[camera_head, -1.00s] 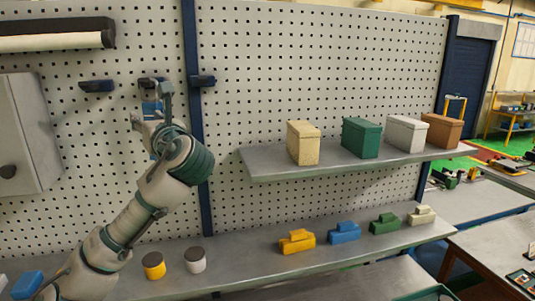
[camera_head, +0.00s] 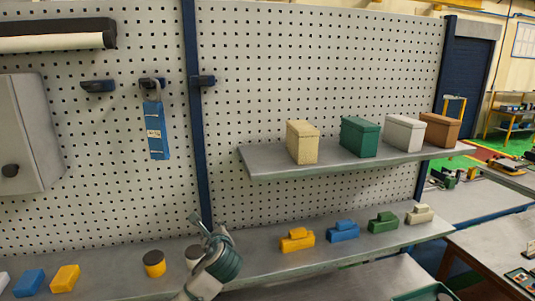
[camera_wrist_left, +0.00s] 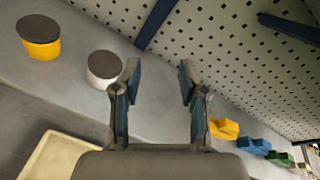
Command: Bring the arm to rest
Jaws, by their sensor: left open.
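My left gripper (camera_head: 206,228) is low over the workbench in the head view, in front of the white jar with a dark lid (camera_head: 194,254) and partly hiding it. In the left wrist view its two fingers (camera_wrist_left: 155,85) are apart with nothing between them. A blue tag-like item (camera_head: 155,130) with pale labels hangs from the middle dark hook (camera_head: 151,84) on the pegboard, well above the gripper. My right gripper is in neither view.
A yellow jar (camera_head: 154,264) stands left of the white one. Several stepped coloured blocks, such as the yellow one (camera_head: 296,239), line the bench (camera_head: 262,264) to the right. A shelf (camera_head: 262,170) above holds several lidded boxes. A cream tray (camera_wrist_left: 58,157) lies below the bench.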

